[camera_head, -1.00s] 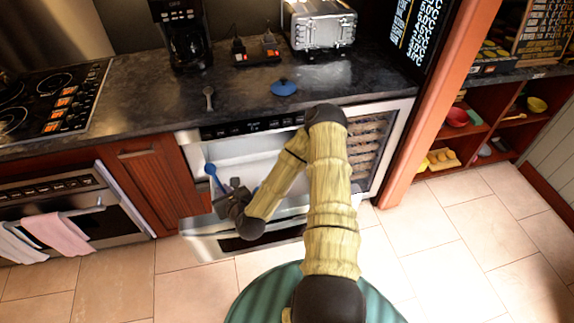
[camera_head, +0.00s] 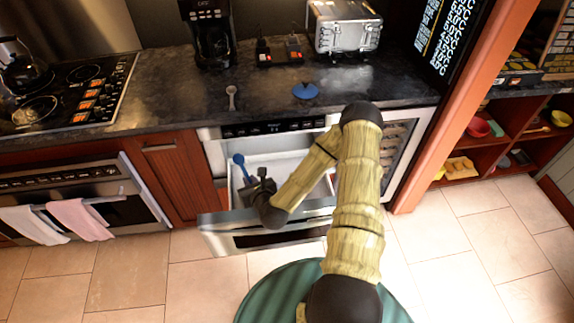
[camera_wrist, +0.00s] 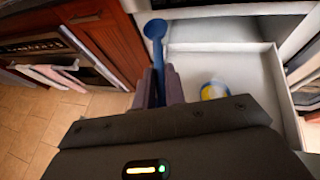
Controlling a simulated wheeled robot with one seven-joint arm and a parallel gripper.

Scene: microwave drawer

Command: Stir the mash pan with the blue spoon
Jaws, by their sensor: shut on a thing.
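My gripper (camera_head: 256,187) is shut on the blue spoon (camera_head: 239,161) near the left side of the open drawer (camera_head: 222,221). In the wrist view the spoon (camera_wrist: 155,35) stands up between my two fingers (camera_wrist: 160,86), its bowl at the top. Its lower end is hidden by my gripper. A round blue, white and yellow thing (camera_wrist: 213,91), possibly the mash pan, sits in the white drawer to the right of my fingers. It is small and partly hidden, and my arm covers that area in the head view.
The drawer's white walls (camera_wrist: 283,100) stand close to my gripper. The dark counter (camera_head: 270,90) above holds a small grey spoon (camera_head: 231,97), a blue lid (camera_head: 305,91), a coffee maker (camera_head: 208,32) and a toaster (camera_head: 343,27). The oven with towels (camera_head: 78,218) is at left.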

